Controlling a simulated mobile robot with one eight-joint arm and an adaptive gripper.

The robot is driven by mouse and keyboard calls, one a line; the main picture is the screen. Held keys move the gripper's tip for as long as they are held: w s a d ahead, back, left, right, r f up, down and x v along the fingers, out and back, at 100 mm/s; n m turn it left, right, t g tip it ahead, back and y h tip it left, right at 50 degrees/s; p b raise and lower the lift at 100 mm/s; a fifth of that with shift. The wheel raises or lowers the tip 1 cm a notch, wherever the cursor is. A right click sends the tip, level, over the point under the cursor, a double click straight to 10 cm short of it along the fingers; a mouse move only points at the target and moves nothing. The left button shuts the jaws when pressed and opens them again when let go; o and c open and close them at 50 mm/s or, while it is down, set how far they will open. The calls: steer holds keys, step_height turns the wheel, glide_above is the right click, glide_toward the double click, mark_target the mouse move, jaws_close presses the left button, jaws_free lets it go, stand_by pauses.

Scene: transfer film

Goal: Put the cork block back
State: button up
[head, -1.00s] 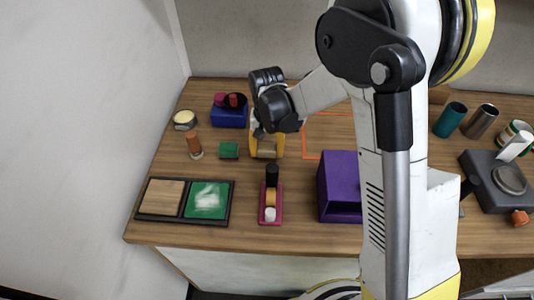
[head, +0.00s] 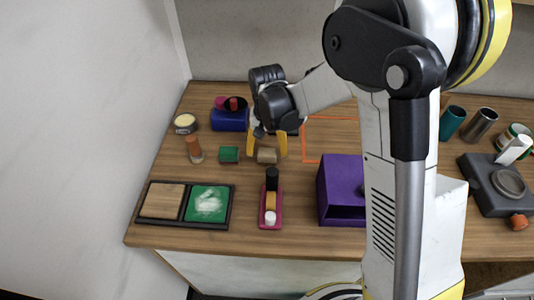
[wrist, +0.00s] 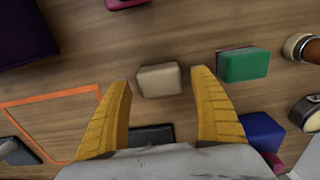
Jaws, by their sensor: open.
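A small tan block (head: 267,155), which looks like the cork block, lies on the wooden table. In the wrist view the tan block (wrist: 159,80) shows between my two yellow fingertips, with a gap on each side. My gripper (head: 268,152) is open and points down over the block; it also shows open in the wrist view (wrist: 161,77). I cannot tell how far the fingertips are above the table. An orange square outline (wrist: 52,101) lies on the table beside the block, partly hidden by my arm in the head view (head: 304,140).
A green block (head: 229,154) and an orange-brown bottle (head: 194,150) stand to the left. A blue box (head: 229,119) is behind them. A pink tray (head: 261,222), a purple box (head: 343,176) and a black-framed two-panel tray (head: 232,208) are in front.

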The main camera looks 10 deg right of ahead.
mark_target(267, 152)
step_height(267, 152, up, 10)
steer(key=p, duration=0.2)
steer(key=s+d+r+n+t, duration=0.1)
steer(key=s+d+r+t, duration=0.2)
steer(key=s, duration=0.6)
steer(key=s+d+r+n+t, duration=0.1)
steer(key=s+d+r+t, duration=0.3)
steer(key=s+d+r, duration=0.3)
steer(key=s+d, duration=0.1)
steer(key=s, duration=0.1)
steer(key=shift+s+r, duration=0.3)
steer(key=shift+s, duration=0.1)
